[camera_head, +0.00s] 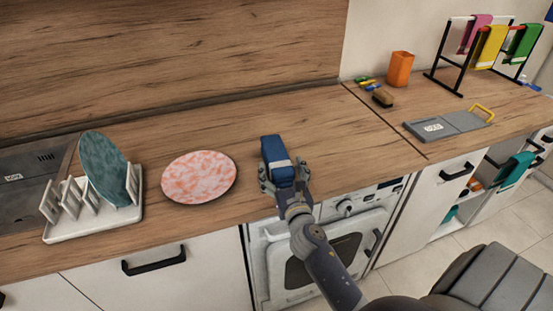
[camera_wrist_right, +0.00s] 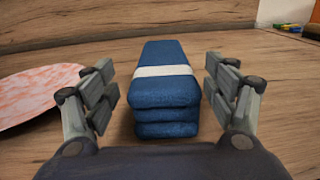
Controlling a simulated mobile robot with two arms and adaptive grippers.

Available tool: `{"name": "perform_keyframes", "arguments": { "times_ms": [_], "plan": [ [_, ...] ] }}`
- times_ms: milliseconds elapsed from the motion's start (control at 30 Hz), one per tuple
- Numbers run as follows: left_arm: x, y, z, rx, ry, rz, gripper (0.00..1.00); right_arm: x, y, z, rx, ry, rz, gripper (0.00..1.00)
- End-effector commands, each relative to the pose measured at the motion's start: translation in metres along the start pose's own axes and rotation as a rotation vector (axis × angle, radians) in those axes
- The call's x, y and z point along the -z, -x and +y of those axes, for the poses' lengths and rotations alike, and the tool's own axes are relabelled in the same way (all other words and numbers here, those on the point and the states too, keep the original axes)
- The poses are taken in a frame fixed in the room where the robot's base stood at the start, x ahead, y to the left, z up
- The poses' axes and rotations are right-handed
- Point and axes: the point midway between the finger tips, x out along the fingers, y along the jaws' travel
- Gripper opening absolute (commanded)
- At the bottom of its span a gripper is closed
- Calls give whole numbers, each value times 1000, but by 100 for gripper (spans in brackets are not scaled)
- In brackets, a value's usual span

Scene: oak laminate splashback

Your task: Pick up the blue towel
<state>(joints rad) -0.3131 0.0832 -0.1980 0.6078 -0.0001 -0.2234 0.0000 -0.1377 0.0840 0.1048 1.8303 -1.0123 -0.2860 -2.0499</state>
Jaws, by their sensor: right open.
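A folded blue towel (camera_head: 272,148) with a white stripe lies on the wooden counter. In the right wrist view the towel (camera_wrist_right: 165,88) sits in the middle, stacked in folded layers. My right gripper (camera_head: 282,178) is at the near end of the towel. In the right wrist view its fingers (camera_wrist_right: 166,85) are open, one on each side of the towel, with a visible gap on both sides. My left gripper is not in view.
A pink speckled plate (camera_head: 199,176) lies left of the towel, near the left finger. A white dish rack (camera_head: 95,226) holds a teal plate (camera_head: 104,167). At the right are an orange cup (camera_head: 400,69), a grey board (camera_head: 448,124) and a black towel rack (camera_head: 443,66).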

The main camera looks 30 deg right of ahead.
Motion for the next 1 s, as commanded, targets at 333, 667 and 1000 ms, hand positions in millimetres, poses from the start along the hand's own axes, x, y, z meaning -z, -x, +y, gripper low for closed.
{"name": "perform_keyframes", "arguments": {
  "times_ms": [333, 667, 1000],
  "plan": [
    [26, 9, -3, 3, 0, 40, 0, 0, -44, -4, 0, -3, 0, 78],
    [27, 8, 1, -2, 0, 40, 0, 1, -46, -4, 0, -2, 0, 67],
    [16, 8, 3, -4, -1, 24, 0, 0, -46, -4, -1, -2, -1, 31]
  ]
}}
